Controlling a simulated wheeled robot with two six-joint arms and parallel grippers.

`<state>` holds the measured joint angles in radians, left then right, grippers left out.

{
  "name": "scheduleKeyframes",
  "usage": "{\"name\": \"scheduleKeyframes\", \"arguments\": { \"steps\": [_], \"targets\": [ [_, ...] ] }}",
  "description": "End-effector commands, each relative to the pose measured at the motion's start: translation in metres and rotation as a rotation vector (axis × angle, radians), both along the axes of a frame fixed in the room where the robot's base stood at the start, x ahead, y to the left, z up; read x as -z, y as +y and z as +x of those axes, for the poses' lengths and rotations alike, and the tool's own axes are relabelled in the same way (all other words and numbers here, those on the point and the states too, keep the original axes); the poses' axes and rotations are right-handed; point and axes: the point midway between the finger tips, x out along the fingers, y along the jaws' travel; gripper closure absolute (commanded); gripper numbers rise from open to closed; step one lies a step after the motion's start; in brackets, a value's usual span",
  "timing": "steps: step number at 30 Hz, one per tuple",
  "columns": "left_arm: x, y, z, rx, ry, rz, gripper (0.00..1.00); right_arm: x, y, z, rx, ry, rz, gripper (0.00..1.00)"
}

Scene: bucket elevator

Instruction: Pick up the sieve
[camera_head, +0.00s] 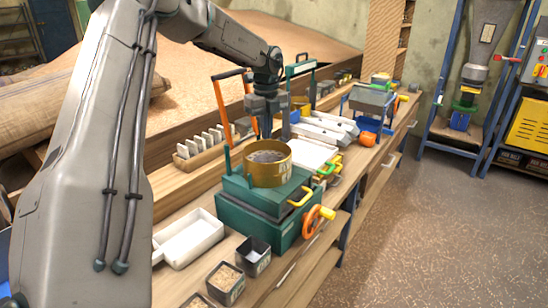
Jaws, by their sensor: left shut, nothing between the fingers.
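The sieve, a round brass-yellow drum (267,169) with grey material showing inside, sits upright on top of a green box-shaped machine (246,203) on the workbench. My left gripper (267,134) points down just above the sieve's far rim. Its fingers are shut with nothing between them. I cannot tell whether the fingertips touch the rim. My right gripper is out of view.
A white tray (188,238) and small dark boxes (226,283) stand in front. A rack of white plates (204,145) is behind left. The floor at right is clear.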

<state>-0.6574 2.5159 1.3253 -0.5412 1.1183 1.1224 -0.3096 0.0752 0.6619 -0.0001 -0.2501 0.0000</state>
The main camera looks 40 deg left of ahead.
Motion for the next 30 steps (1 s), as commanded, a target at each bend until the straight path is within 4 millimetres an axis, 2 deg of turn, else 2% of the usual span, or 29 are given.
{"name": "scheduleKeyframes", "arguments": {
  "steps": [1, 9, 15, 18, 30],
  "targets": [
    [0.009, 0.000, -0.001, 0.000, 0.006, -0.001, 1.00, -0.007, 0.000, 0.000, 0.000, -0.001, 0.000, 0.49],
    [0.067, 0.000, -0.001, -0.001, 0.006, 0.000, 1.00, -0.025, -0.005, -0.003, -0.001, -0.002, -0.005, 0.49],
    [0.066, -0.027, -0.009, 0.003, 0.002, 0.001, 1.00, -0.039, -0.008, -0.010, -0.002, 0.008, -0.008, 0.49],
    [0.067, -0.035, -0.011, 0.000, 0.002, 0.001, 1.00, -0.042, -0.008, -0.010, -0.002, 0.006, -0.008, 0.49],
    [0.069, -0.038, -0.012, -0.001, 0.000, 0.000, 1.00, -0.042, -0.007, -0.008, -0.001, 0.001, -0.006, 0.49]
  ]
}}
